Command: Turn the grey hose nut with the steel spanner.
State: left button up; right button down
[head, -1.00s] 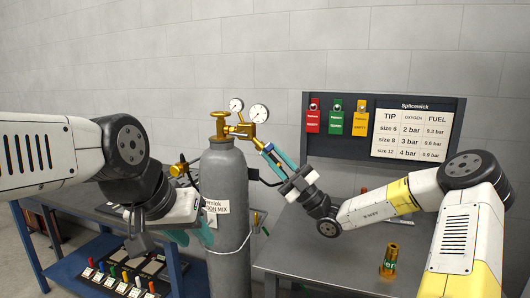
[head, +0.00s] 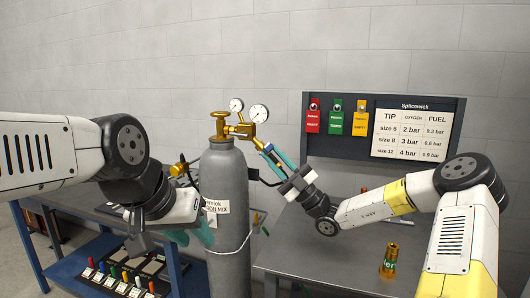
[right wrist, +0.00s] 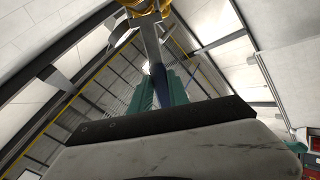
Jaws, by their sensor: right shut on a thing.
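My right gripper (head: 280,158) has teal fingers and is shut on the steel spanner (right wrist: 151,42), held beside the brass regulator (head: 240,130) on the grey gas cylinder (head: 229,195). In the right wrist view, the spanner runs up from between the teal fingers (right wrist: 157,88) to a brass fitting (right wrist: 146,5) at the top edge. The grey hose nut is too small or hidden to make out, so I cannot tell whether the spanner's jaw is around it. My left gripper (head: 191,236) is low, left of the cylinder, with its fingers apart and nothing seen between them.
Two gauges (head: 259,113) stand above the regulator. A grey bench (head: 330,265) at the right holds a brass piece (head: 390,260). A dark board (head: 424,105) with coloured tags stands behind it. A blue-framed bench (head: 70,262) is at the left.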

jog(key=shift+w, duration=0.2)
dwell(0.3)
jog(key=shift+s+a+f+n, duration=0.1)
jog(key=shift+a+f+n, duration=0.5)
jog(key=shift+n, duration=0.3)
jog(key=shift+a+f+n, duration=0.55)
jog(key=shift+n, duration=0.35)
jog(key=shift+a+f, duration=0.1)
jog(key=shift+a+f+n, duration=0.45)
jog(key=shift+f+n, duration=0.05)
jog(key=shift+n, duration=0.5)
